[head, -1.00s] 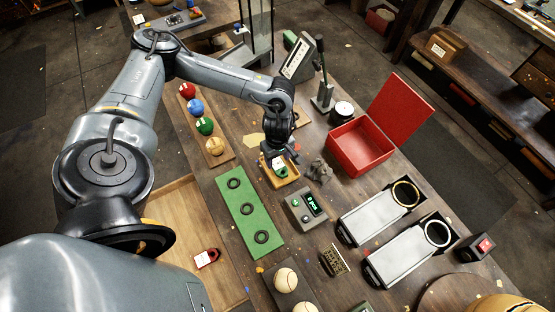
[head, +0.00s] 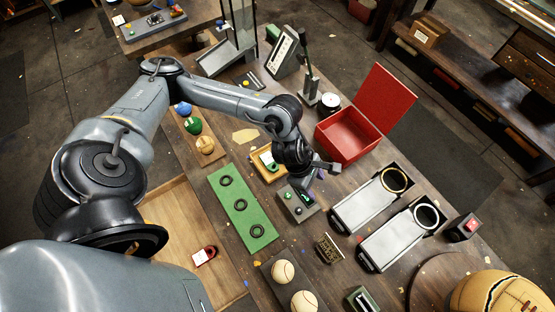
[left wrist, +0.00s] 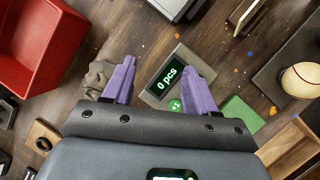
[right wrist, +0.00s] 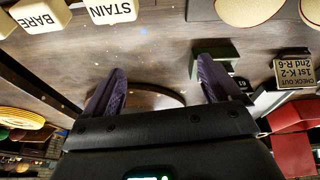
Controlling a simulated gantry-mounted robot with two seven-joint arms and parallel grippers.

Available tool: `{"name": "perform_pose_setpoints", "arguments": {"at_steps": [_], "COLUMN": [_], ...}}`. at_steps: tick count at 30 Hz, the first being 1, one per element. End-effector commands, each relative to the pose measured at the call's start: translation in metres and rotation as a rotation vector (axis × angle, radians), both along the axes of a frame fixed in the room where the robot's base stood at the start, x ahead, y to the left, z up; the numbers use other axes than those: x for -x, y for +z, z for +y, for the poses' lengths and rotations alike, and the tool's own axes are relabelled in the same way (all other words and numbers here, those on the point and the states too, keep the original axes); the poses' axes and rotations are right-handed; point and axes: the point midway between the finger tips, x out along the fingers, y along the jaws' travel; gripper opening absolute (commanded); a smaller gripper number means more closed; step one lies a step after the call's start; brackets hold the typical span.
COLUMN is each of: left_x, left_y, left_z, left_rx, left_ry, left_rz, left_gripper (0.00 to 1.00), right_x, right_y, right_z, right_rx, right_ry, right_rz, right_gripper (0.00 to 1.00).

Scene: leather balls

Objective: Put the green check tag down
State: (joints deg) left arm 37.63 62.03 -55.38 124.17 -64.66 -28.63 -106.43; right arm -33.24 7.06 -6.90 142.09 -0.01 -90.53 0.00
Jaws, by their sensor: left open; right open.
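The green check tag (head: 269,162), green with a white face, lies in the small wooden tray (head: 258,175) in the head view. My left gripper (head: 310,192) is to the right of the tray, apart from the tag, over the grey counter (head: 294,205). In the left wrist view my left gripper (left wrist: 156,65) is open and empty, with the counter (left wrist: 168,80) reading "0 pcs" below its fingers. My right gripper (right wrist: 161,65) is open and empty in the right wrist view; it is out of the head view.
A green board with black rings (head: 240,200) lies left of the counter. An open red box (head: 350,136) stands behind it, and two grey trays (head: 370,205) to the right. A red tag (head: 205,256) lies in a wooden tray. A grey crumpled cloth (left wrist: 98,78) is near my left fingers.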

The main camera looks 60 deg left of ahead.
Motion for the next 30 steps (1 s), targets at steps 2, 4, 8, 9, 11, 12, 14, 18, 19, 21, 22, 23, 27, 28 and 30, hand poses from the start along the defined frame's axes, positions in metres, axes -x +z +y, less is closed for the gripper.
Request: {"name": "perform_pose_setpoints", "arguments": {"at_steps": [2, 4, 8, 9, 11, 12, 14, 18, 19, 21, 22, 23, 27, 28, 30], "left_x": [0.002, -0.002, -0.006, -0.007, -0.006, -0.005, 0.002, 0.033, 0.042, 0.063, 0.071, 0.079, 0.107, 0.110, 0.116], "left_y": [0.003, 0.016, 0.042, 0.047, 0.052, 0.052, 0.048, 0.024, 0.018, 0.006, 0.002, -0.003, -0.014, -0.016, -0.018], "left_z": [-0.066, -0.107, -0.145, -0.147, -0.141, -0.132, -0.114, -0.067, -0.057, -0.038, -0.031, -0.025, -0.008, -0.006, -0.003], "left_rx": [0.214, 0.409, 0.769, 0.872, 1.015, 1.100, 1.206, 1.364, -1.339, -1.161, -1.099, -1.044, -0.882, -0.863, -0.836], "left_ry": [0.226, 0.477, 1.019, 1.206, 1.499, 1.702, 2.007, 2.679, -2.723, -2.538, -2.471, -2.409, -2.212, -2.188, -2.154], "left_rz": [-0.002, 0.023, 0.154, 0.211, 0.304, 0.366, 0.455, 0.601, -0.598, -0.523, -0.493, -0.465, -0.371, -0.358, -0.340], "left_gripper": [0.57, 0.57, 0.57, 0.57, 0.57, 0.57, 0.57, 0.57, 0.57, 0.57, 0.57, 0.57, 0.57, 0.57, 0.57], "right_x": [0.000, 0.000, 0.000, 0.000, 0.000, 0.000, 0.000, 0.000, 0.000, 0.000, 0.000, 0.000, 0.000, 0.000, 0.000], "right_y": [0.000, 0.000, 0.000, 0.000, 0.000, 0.000, 0.000, 0.000, 0.000, 0.000, 0.000, 0.000, 0.000, 0.000, 0.000], "right_z": [0.000, 0.001, 0.001, 0.001, 0.002, 0.002, 0.002, 0.001, 0.001, 0.001, 0.001, 0.001, 0.000, 0.000, -0.001], "right_rx": [-0.002, -0.004, -0.006, -0.007, -0.007, -0.007, -0.008, -0.006, -0.006, -0.004, -0.004, -0.003, 0.000, 0.001, 0.001], "right_ry": [-0.002, -0.003, -0.004, -0.004, -0.005, -0.005, -0.005, -0.004, -0.004, -0.004, -0.003, -0.002, 0.000, 0.000, 0.001], "right_rz": [0.000, 0.001, 0.001, 0.000, 0.000, 0.000, 0.000, 0.000, 0.001, 0.001, 0.001, 0.000, 0.000, 0.000, 0.000], "right_gripper": [0.90, 0.90, 0.90, 0.90, 0.90, 0.90, 0.90, 0.90, 0.90, 0.90, 0.90, 0.90, 0.90, 0.90, 0.90]}}
